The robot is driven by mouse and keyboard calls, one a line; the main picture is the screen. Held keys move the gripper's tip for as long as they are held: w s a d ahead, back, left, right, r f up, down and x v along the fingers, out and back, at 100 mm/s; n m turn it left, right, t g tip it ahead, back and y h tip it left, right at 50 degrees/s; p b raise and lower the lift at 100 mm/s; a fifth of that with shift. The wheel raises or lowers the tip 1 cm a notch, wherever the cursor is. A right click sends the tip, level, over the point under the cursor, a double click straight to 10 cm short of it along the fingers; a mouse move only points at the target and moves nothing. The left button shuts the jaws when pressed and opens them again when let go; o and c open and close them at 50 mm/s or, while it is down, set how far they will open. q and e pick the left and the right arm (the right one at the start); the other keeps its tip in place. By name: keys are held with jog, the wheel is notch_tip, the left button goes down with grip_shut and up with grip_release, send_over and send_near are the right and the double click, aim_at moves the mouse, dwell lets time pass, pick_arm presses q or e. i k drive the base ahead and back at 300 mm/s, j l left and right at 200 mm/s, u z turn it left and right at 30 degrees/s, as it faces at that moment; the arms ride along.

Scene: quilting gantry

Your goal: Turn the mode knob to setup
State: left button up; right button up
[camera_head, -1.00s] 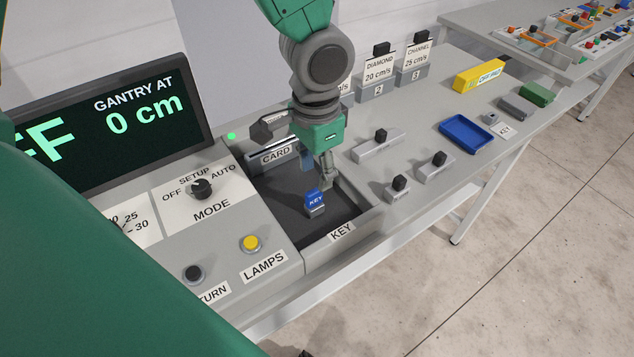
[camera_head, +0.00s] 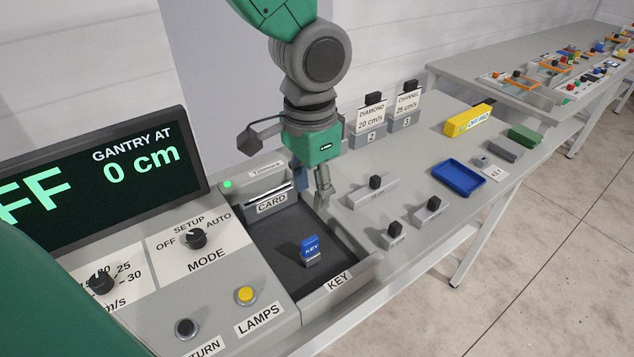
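The mode knob (camera_head: 195,238) is a black round knob on a white plate marked OFF, SETUP and AUTO, in the left half of the head view. Its pointer is too small to read surely. The screen (camera_head: 100,180) behind it shows letters ending in FF and "GANTRY AT 0 cm". My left gripper (camera_head: 311,190) hangs over the dark key tray, right of the knob and well apart from it. Its fingers are apart with nothing seen between them. My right gripper is not in view.
A blue key (camera_head: 311,247) stands in the dark tray (camera_head: 275,250), below the gripper. A card slot (camera_head: 270,200) lies left of the gripper. A speed knob (camera_head: 102,281), a yellow lamp button (camera_head: 245,295) and a black button (camera_head: 186,328) are near the mode knob.

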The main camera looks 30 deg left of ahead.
aim_at(196, 239)
jog(key=k+l, duration=0.8)
jog(key=k, duration=0.05)
